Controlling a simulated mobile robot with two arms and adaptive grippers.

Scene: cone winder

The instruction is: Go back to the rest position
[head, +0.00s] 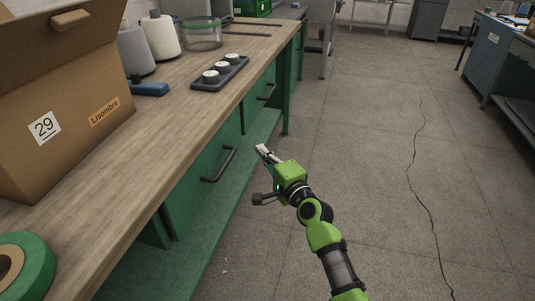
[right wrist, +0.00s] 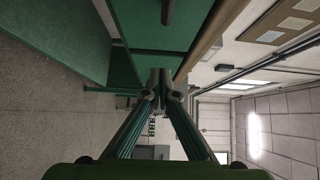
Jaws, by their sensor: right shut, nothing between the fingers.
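My right gripper (head: 264,152) is on the green arm that comes in from the bottom right in the head view. It is beside the front of the green workbench, below the level of the wooden top and over the floor. In the right wrist view the fingers of the right gripper (right wrist: 159,86) meet at their tips, with nothing between them. My left gripper shows in neither view.
The wooden benchtop (head: 150,125) holds a cardboard box (head: 75,130), a green tape roll (head: 25,262), a dark tray (head: 220,72) with white-topped pieces and two yarn cones (head: 160,37). A drawer handle (head: 219,164) sticks out near my gripper. The floor (head: 370,130) to the right is clear.

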